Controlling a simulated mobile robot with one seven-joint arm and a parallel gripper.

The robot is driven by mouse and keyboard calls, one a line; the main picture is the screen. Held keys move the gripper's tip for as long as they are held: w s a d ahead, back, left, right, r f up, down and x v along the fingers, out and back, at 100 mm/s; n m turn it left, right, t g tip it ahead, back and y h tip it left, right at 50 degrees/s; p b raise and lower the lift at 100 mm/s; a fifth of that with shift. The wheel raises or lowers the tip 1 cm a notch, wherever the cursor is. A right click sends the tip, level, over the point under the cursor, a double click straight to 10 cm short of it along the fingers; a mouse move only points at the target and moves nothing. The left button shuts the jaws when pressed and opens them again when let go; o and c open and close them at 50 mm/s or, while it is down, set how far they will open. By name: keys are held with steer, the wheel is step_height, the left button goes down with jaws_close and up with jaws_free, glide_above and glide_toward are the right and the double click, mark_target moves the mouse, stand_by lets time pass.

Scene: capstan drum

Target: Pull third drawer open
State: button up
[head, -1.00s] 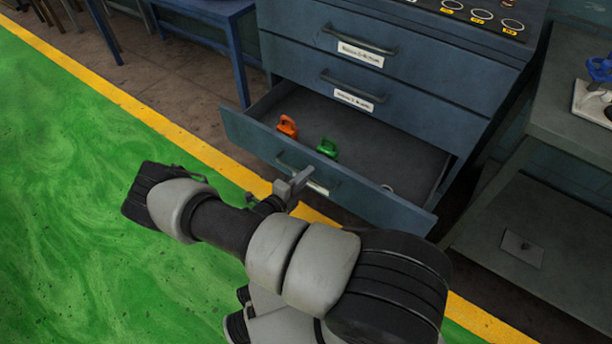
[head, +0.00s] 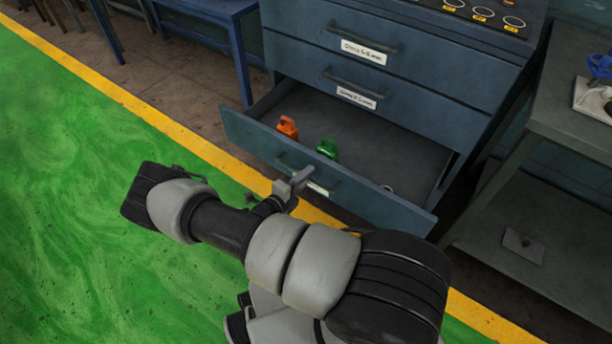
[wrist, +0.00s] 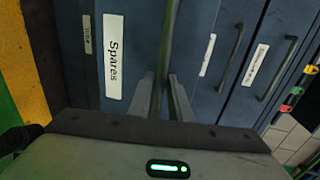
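The third drawer (head: 395,207) of the blue cabinet, counted from the top of those in view, stands well out with its inside showing. My gripper (head: 299,183) is at the handle (head: 331,189) on its front. In the wrist view my two fingers (wrist: 161,98) are close together on either side of the bar-like handle (wrist: 167,40), shut on it. A white "Spares" label (wrist: 113,58) shows beside the fingers. In the head view my gripper partly hides the handle and label.
An orange padlock (head: 287,126) and a green padlock (head: 327,148) stand in the drawer. Two closed drawers (head: 300,45) are above. A grey bench (head: 565,110) stands close on the right. The green floor (head: 70,220) at left is clear.

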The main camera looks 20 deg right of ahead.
steer(key=p+v, duration=0.2)
steer(key=v, duration=1.5)
steer(key=shift+a, duration=0.25)
steer(key=shift+s, duration=0.1)
